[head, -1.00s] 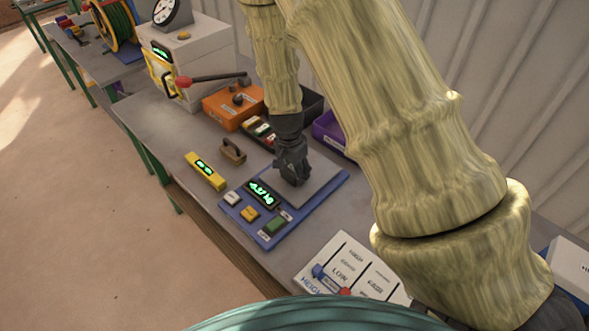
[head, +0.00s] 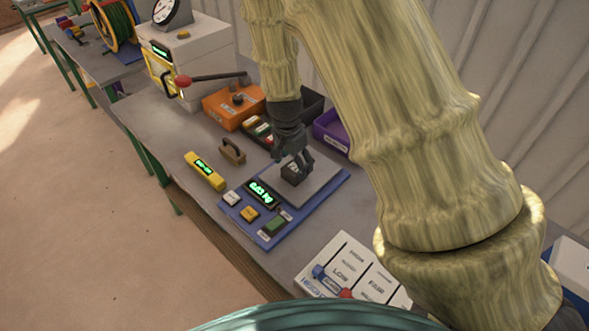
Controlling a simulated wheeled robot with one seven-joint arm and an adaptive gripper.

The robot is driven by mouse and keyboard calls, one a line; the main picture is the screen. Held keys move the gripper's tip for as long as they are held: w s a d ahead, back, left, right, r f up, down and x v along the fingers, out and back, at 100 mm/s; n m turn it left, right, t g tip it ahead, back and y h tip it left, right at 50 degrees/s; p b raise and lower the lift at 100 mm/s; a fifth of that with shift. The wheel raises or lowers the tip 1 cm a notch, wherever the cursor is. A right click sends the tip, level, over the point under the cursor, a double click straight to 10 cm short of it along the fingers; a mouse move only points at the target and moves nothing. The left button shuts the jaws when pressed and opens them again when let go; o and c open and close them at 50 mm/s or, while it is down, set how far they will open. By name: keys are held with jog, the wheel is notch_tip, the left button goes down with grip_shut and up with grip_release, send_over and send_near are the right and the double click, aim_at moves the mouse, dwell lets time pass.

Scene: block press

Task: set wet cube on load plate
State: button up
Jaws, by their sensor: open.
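A small dark cube (head: 293,175) sits on the grey load plate (head: 318,187) of the blue scale (head: 265,242). I take it for the wet cube; no wetness can be made out at this size. My gripper (head: 295,160) is open just above and behind the cube, with its fingertips close to the cube's upper part. I cannot tell whether a finger still touches it. The scale's display (head: 262,193) is lit green with a kg reading.
A wooden-handled block (head: 232,152) and a yellow gauge (head: 205,171) lie left of the scale. An orange box (head: 234,106), a purple bin (head: 331,131) and a press with a red-knobbed lever (head: 182,82) stand behind. A white sorting board (head: 350,268) lies in front.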

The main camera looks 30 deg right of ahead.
aim_at(291, 170)
notch_tip(291, 170, up, 8)
jog(key=a+b, duration=0.1)
jog(key=b, duration=0.1)
jog(key=shift+s+r, duration=0.2)
dwell(0.5)
